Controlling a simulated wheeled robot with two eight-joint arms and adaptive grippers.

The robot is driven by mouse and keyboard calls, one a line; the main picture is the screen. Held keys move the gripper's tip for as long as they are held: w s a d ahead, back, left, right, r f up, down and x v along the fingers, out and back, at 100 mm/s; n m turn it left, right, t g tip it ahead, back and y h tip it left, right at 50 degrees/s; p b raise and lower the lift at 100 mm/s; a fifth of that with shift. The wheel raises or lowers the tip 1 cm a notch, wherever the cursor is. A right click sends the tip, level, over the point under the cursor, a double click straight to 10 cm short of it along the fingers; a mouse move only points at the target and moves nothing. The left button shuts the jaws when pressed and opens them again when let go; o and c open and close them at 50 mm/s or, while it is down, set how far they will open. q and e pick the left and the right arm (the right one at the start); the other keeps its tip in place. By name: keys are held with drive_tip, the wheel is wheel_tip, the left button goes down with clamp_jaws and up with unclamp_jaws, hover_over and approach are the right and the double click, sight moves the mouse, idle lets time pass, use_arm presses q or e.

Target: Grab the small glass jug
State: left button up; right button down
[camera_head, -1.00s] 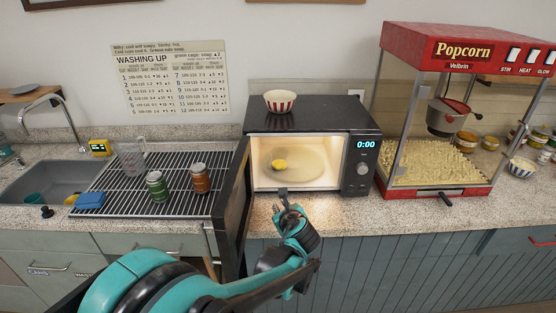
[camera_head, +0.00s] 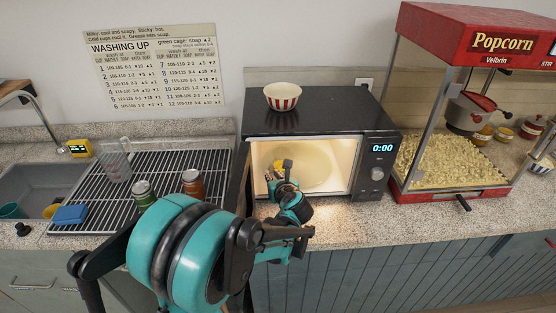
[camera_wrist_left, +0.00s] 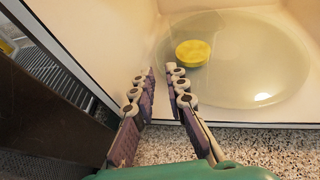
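A round yellow thing (camera_wrist_left: 192,53) sits on the clear turntable (camera_wrist_left: 240,75) inside the open microwave. Faint clear edges show around it in the left wrist view, like a small glass vessel with yellow contents, but I cannot tell its full outline. My left gripper (camera_head: 276,173) is at the microwave's opening. In the left wrist view its two fingers (camera_wrist_left: 161,85) are apart and empty, just short of the yellow thing. In the head view the gripper partly covers it. A clear jug with red marks (camera_head: 115,160) stands on the drying rack. My right gripper is out of view.
The microwave (camera_head: 372,165) has its door (camera_head: 238,185) swung open on the left. A striped bowl (camera_head: 282,96) stands on top. The popcorn machine (camera_head: 450,160) is at right.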

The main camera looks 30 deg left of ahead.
sight(269, 168)
use_arm(q)
drive_tip(key=shift+b+x, duration=0.3)
drive_tip(key=shift+x, duration=0.5)
drive_tip(key=b+x, duration=0.2)
drive_tip(key=x, duration=0.3)
drive_tip(key=shift+w, duration=0.15)
drive_tip(key=shift+r, duration=0.15)
clamp_jaws()
drive_tip(key=shift+r, duration=0.15)
